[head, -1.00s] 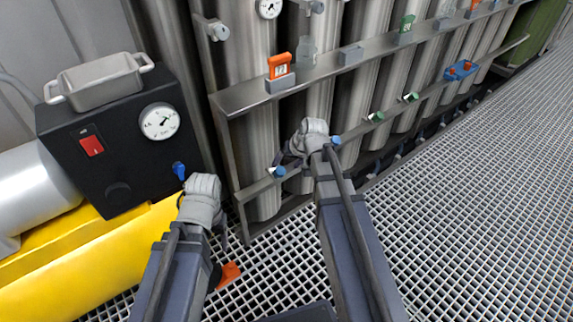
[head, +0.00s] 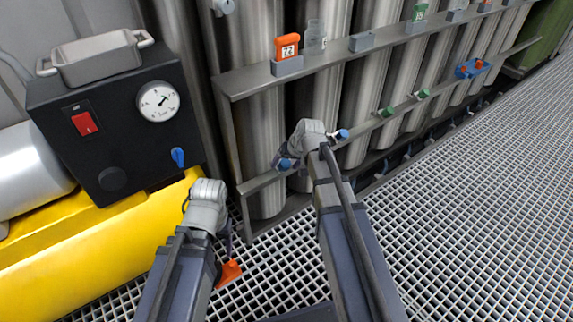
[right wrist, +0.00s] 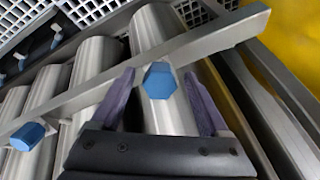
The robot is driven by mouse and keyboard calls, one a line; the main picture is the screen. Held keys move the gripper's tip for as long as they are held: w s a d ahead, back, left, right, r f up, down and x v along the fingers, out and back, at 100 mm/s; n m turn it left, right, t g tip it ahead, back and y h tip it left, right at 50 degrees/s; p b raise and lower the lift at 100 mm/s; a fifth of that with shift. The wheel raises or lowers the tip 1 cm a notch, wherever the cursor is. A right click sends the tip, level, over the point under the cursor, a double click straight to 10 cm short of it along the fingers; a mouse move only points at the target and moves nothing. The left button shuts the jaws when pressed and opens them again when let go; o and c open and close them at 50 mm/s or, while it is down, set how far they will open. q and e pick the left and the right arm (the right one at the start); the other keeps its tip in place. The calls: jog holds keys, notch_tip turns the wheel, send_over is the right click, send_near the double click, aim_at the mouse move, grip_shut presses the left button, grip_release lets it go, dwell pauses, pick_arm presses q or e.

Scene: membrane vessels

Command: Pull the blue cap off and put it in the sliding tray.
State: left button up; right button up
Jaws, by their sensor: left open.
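A blue cap (head: 284,164) sits on the lower rail at the left end of the vessel row. In the right wrist view this blue cap (right wrist: 159,80) lies between the two purple fingers of my right gripper (right wrist: 159,76), which is open with a gap on each side. A second blue cap (head: 343,134) is further right on the rail; it also shows in the right wrist view (right wrist: 27,136). My left gripper (head: 227,238) is open, low over the grating, its jaws mostly hidden. A blue tray (head: 472,68) with red parts sits on the lower rail at the right; I cannot tell whether it slides.
A black box (head: 112,135) with a gauge, red switch and blue knob stands left, with a grey handled tray (head: 95,58) on top. An orange piece (head: 229,273) lies by my left gripper. Green caps (head: 386,112) follow along the rail. The grating (head: 470,220) at right is clear.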

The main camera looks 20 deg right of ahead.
grip_shut()
dwell(0.9)
